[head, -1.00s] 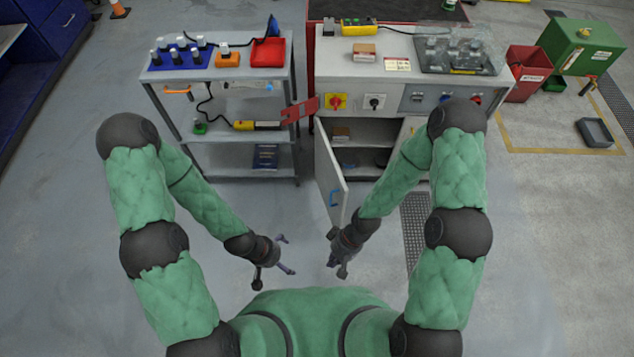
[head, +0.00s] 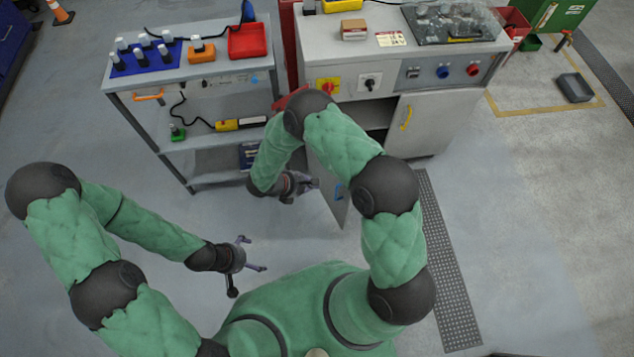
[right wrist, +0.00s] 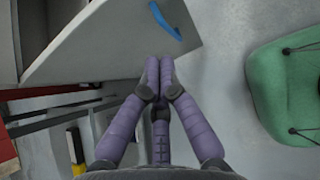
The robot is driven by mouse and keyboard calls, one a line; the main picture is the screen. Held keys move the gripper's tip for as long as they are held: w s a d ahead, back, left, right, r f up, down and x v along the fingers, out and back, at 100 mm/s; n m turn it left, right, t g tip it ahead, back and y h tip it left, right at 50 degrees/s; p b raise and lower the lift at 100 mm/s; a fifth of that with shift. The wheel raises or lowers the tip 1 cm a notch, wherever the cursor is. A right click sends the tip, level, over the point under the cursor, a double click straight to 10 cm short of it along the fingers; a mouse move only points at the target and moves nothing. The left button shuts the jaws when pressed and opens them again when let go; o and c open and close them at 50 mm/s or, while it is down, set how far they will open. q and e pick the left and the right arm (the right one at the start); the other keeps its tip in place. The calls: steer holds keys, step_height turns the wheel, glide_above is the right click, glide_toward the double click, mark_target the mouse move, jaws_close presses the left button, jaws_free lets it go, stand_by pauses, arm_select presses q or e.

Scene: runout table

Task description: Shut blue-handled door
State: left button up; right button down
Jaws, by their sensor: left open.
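The blue-handled door (head: 316,180) is a grey cabinet door standing open, swung out toward me from the cabinet's left side. Its blue handle (head: 339,192) is on the outer face, and my right arm hides part of the door in the head view. In the right wrist view the door (right wrist: 110,45) and handle (right wrist: 164,20) lie just beyond the fingers. My right gripper (head: 309,186) is on the door's outer side, left of the handle; its purple fingers (right wrist: 158,68) are together and empty. Contact with the door is unclear. My left gripper (head: 252,256) is open and empty, lower left.
The cabinet (head: 345,60) has a second, closed door with a yellow handle (head: 406,118). A grey shelf cart (head: 185,80) stands close on the left, near my right forearm. A floor grate (head: 440,260) runs right of my body.

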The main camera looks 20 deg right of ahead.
steer(key=shift+d+r+b+x, duration=0.35)
steer(key=shift+b+x, duration=0.15)
steer(key=shift+x, duration=1.45)
steer(key=shift+d+r+b+x, duration=0.3)
steer(key=shift+b+x, duration=0.15)
steer(key=shift+x, duration=1.45)
steer(key=shift+d+r+b+x, duration=0.35)
steer(key=shift+b+x, duration=0.15)
steer(key=shift+x, duration=1.45)
steer(key=shift+d, duration=0.1)
